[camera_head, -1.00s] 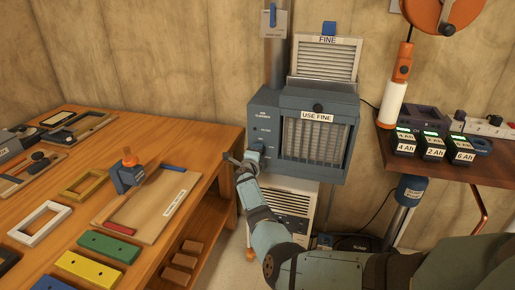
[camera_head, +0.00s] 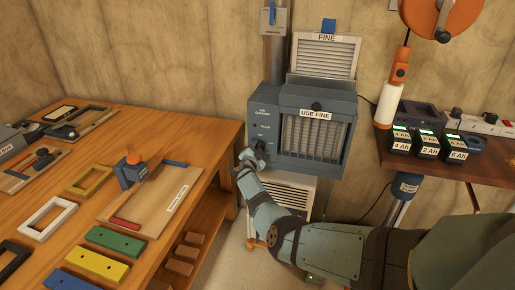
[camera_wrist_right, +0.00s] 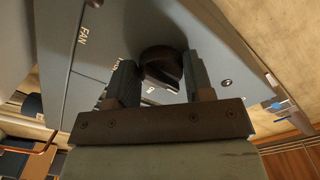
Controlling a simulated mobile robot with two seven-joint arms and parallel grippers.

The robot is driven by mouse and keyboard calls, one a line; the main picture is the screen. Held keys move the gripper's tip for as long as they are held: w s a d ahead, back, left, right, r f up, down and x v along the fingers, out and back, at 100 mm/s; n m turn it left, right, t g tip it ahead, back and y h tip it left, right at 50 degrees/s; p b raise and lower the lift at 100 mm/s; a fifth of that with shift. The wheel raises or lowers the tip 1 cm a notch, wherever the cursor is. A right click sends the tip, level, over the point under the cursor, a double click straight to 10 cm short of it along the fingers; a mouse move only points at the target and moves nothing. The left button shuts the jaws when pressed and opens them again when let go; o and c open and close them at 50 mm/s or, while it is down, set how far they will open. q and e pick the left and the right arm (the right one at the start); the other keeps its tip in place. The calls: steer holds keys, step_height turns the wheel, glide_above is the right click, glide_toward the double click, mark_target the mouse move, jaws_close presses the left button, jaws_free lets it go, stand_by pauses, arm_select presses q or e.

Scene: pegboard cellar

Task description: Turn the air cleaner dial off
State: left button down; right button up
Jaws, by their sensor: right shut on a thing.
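The air cleaner (camera_head: 325,91) is a blue-grey box on the back wall, with a grille and a "USE FINE" label. Its control panel (camera_head: 263,117) faces left of the grille. My right gripper (camera_head: 254,151) is at the lower part of this panel. In the right wrist view, a dark round dial (camera_wrist_right: 160,62) sits between the two fingers of my right gripper (camera_wrist_right: 160,80), which are shut on it. Lettering including "FAN" shows on the panel there; the dial's exact setting is hard to read. In the head view my gripper hides the dial. My left gripper is not in view.
A wooden workbench (camera_head: 215,128) with frames, coloured blocks and a board stands at the left. A shelf (camera_head: 480,172) with labelled batteries (camera_head: 429,146) is at the right. A "FINE" filter panel (camera_head: 325,58) stands above the cleaner.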

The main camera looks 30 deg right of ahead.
steer(key=shift+d+r+n, duration=0.1)
steer(key=shift+n, duration=0.3)
steer(key=o, duration=0.9)
arm_select(q)
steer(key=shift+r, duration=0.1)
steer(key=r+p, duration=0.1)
steer(key=p, duration=0.2)
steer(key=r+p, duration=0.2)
steer(key=p, duration=0.1)
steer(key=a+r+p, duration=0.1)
steer(key=p, duration=0.2)
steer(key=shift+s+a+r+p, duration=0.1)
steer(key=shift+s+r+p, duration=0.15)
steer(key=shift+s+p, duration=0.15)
arm_select(e)
steer(key=v, duration=1.4)
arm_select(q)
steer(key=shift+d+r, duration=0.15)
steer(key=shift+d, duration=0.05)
